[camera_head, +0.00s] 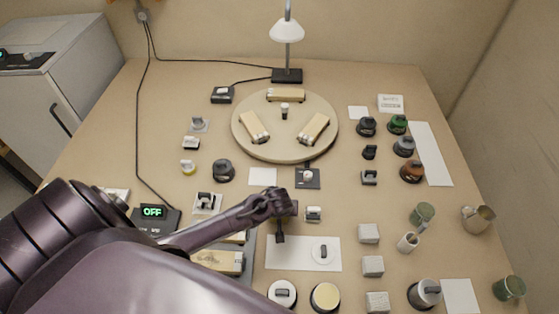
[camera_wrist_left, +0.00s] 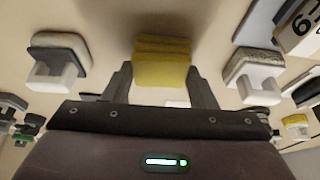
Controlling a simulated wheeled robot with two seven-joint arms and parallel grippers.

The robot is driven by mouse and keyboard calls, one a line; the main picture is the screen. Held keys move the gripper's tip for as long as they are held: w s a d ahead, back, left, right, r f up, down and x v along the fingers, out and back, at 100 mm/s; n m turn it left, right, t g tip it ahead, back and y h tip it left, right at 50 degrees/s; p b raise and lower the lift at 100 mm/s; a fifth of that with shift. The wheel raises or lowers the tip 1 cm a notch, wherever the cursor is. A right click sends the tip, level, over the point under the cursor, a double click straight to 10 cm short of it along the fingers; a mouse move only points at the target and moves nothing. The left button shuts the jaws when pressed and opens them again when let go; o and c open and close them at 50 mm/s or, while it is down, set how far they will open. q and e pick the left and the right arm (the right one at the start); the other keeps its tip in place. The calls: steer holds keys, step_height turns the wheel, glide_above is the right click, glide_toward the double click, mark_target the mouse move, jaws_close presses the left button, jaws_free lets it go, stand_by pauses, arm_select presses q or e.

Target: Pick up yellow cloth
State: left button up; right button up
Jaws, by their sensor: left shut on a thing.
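The yellow cloth (camera_wrist_left: 162,64) is a small folded stack of layers in the left wrist view. It sits between the two grey fingers of my left gripper (camera_wrist_left: 160,82), which is shut on it. In the head view my left gripper (camera_head: 281,229) is over the middle of the bench, just above the white sheet. I cannot make out the cloth in the head view; the gripper seems to hide it. My right gripper is not in view.
A white sheet (camera_head: 284,253) with a round piece lies in front. A round turntable (camera_head: 284,149) and a lamp (camera_head: 287,32) stand behind. Dark knobs, grey blocks and cups fill the right side.

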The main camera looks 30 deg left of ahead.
arm_select(q)
step_height(320, 180, up, 10)
steer(key=shift+b, duration=0.3)
steer(key=o, duration=0.4)
steer(key=c, duration=0.3)
